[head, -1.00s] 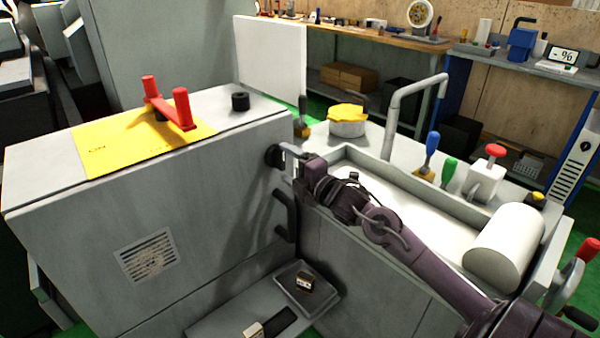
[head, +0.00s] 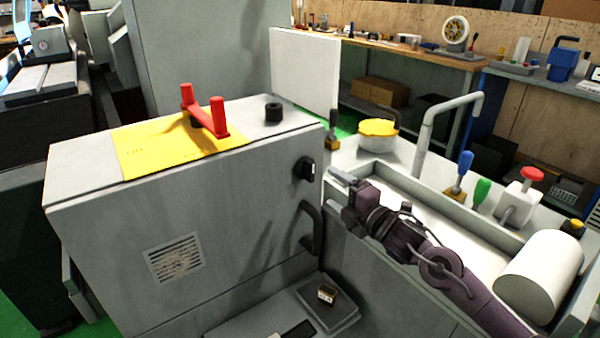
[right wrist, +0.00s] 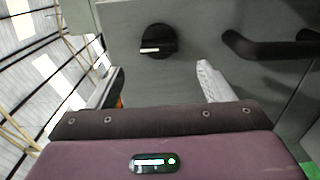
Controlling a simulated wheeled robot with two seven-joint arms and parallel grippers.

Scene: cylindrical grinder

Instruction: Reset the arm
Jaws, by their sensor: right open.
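My right gripper (head: 342,178) is open and empty in the head view, just right of the grey cabinet's face. A black rotary knob (head: 304,169) sits on that face, a short gap to the left of the fingertips. In the right wrist view the knob (right wrist: 157,41) shows ahead between the two spread fingers, apart from them, with its pale mark lying roughly level in the picture. My right arm (head: 430,255) reaches in from the lower right over the machine's trough. My left gripper is not in view.
A black handle (head: 312,228) is below the knob; it also shows in the right wrist view (right wrist: 265,46). A red handle (head: 206,112) stands on a yellow plate on the cabinet (head: 110,230). A bent grey pipe (head: 428,130), levers and a white cylinder (head: 540,275) stand right.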

